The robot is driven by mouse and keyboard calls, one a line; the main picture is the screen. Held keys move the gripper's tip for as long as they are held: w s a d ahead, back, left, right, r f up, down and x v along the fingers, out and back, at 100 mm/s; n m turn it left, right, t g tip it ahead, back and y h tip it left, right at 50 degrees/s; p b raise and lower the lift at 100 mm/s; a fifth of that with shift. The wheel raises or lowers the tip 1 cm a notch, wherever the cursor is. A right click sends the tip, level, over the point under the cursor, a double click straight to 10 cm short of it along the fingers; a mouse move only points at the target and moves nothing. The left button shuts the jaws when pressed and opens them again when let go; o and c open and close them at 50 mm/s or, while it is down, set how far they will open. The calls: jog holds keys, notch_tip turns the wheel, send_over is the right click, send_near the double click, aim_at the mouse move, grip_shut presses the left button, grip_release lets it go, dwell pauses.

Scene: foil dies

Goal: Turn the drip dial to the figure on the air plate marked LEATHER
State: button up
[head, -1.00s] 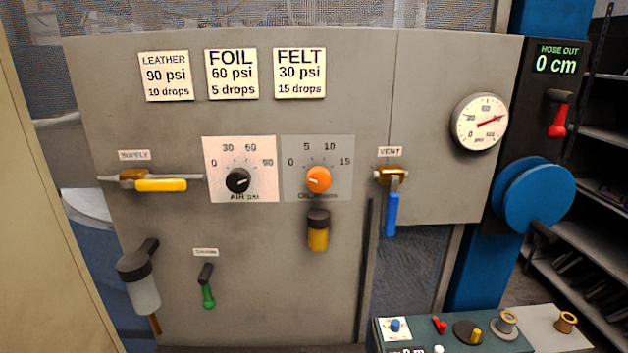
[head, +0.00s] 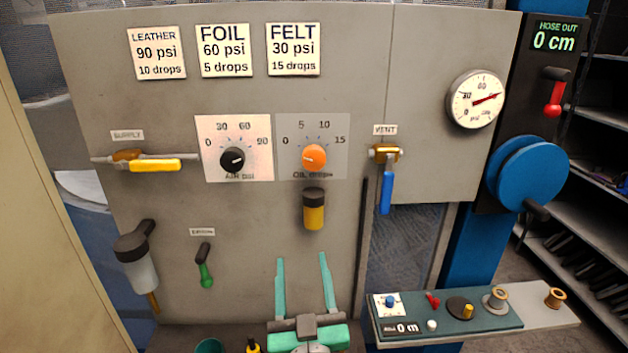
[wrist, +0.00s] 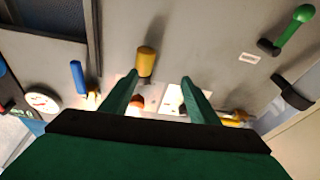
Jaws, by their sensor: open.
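The orange drip dial (head: 314,157) sits on the grey OIL drops plate (head: 340,148), marked 0, 5, 10 and 15. Its white mark points left, roughly toward 0. The LEATHER plate (head: 157,53) at upper left reads 90 psi and 10 drops. My gripper (head: 302,260) is open and empty, its two teal fingers pointing up, below the dial and the amber oil cup (head: 314,209).
A black AIR dial (head: 232,159) is just left of the orange one. The yellow SUPPLY lever (head: 154,165), green lever (head: 205,275) and blue VENT lever (head: 386,193) flank the space. A teal control box (head: 450,315) stands at lower right. FOIL and FELT plates hang above.

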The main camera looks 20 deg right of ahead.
jog(key=t+h, duration=0.1)
send_near(314, 163)
jog(key=x, duration=1.1)
jog(key=c, duration=1)
